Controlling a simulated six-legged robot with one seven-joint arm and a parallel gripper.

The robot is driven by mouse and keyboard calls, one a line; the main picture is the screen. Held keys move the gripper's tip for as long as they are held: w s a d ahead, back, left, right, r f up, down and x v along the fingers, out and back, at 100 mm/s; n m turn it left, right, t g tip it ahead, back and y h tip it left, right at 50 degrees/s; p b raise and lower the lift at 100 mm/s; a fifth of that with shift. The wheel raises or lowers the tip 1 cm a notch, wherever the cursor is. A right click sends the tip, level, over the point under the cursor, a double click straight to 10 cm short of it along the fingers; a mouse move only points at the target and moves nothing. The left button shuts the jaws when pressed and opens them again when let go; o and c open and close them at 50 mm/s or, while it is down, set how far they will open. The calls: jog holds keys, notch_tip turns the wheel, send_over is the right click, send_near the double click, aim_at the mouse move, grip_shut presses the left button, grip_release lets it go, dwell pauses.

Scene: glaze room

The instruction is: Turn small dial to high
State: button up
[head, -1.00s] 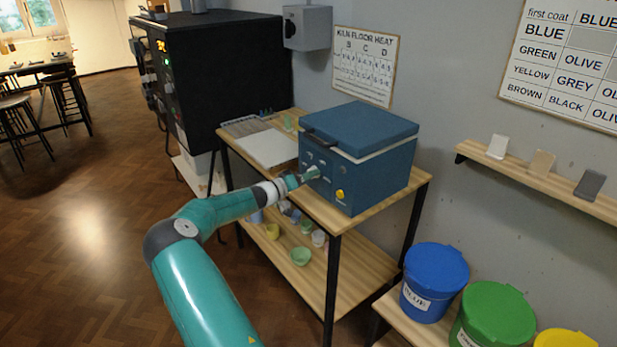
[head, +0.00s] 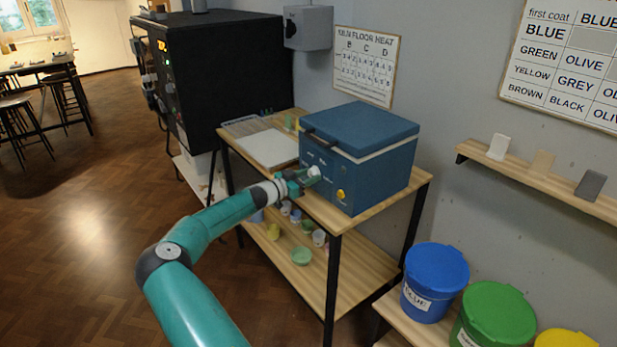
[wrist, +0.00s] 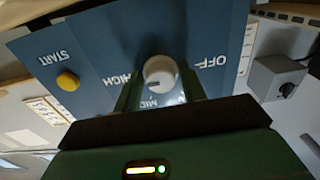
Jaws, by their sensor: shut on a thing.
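The small dial (wrist: 160,72) is a pale round knob on the blue front panel of a box-shaped kiln (head: 372,175). In the wrist view the panel appears upside down, with OFF right of the dial, HIGH left of it and a partly covered label, probably MID, below it. A dark mark on the dial's face sits at its lower left, toward the side between HIGH and the lower label. My gripper (wrist: 161,88) has one finger on each side of the dial and is shut on it. In the head view my gripper (head: 308,177) reaches the kiln's front.
A yellow START button (wrist: 67,81) is on the same panel. The kiln stands on a wooden shelf table (head: 285,187) with cups and bowls on its lower shelf. A large black kiln (head: 230,80) stands behind, and lidded buckets (head: 435,282) stand at the right.

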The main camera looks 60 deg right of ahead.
dwell(0.3)
jog(key=o, duration=0.8)
jog(key=v, duration=1.3)
jog(key=shift+w+a, duration=0.2)
jog(key=shift+a, duration=0.15)
jog(key=shift+s, duration=0.1)
